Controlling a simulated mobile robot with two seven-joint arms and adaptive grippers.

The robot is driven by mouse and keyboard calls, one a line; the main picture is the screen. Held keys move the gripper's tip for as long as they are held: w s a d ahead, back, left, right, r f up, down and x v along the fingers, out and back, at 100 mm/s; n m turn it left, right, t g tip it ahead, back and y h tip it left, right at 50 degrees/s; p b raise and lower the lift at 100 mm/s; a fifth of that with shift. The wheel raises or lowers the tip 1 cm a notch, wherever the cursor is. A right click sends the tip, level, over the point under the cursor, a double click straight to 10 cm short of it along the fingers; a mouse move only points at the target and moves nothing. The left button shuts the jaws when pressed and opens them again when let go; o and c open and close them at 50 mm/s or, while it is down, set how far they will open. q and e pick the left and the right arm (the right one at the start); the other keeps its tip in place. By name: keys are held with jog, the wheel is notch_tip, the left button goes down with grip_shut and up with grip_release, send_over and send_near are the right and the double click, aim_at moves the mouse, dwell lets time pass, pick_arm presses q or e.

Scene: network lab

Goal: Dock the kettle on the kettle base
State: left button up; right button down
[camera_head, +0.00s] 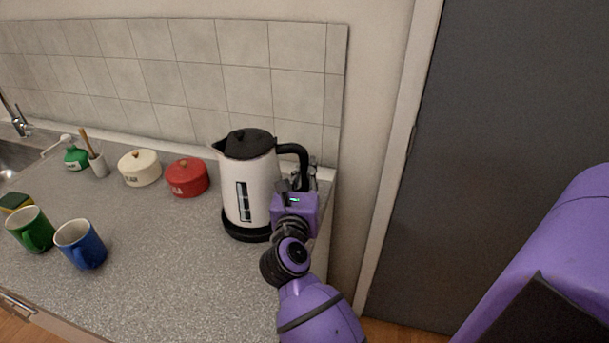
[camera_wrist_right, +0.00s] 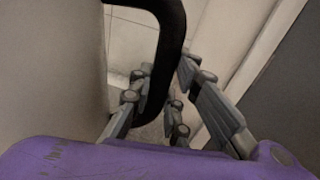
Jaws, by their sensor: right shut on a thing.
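The white kettle (camera_head: 246,186) with a black lid and black handle stands upright at the right end of the counter in the head view. A round black kettle base (camera_head: 241,233) shows under its bottom edge. Whether the kettle is fully seated on it I cannot tell. My right gripper (camera_head: 306,178) is at the kettle's right side, shut on the black handle. In the right wrist view the handle (camera_wrist_right: 167,60) runs between the gripper's fingers (camera_wrist_right: 166,100), with the pale kettle body at left. My left gripper is not in view.
A red pot (camera_head: 187,178) and a cream pot (camera_head: 139,168) stand left of the kettle. A blue mug (camera_head: 82,245) and a green mug (camera_head: 31,230) are at the left front. The counter's middle is clear. A tiled wall (camera_head: 200,75) is behind.

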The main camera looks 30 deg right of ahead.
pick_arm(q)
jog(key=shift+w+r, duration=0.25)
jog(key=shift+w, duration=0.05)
pick_arm(e)
jog(key=shift+r, duration=0.3)
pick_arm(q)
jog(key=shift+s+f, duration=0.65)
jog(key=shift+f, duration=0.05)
pick_arm(e)
jog(key=shift+f, duration=0.75)
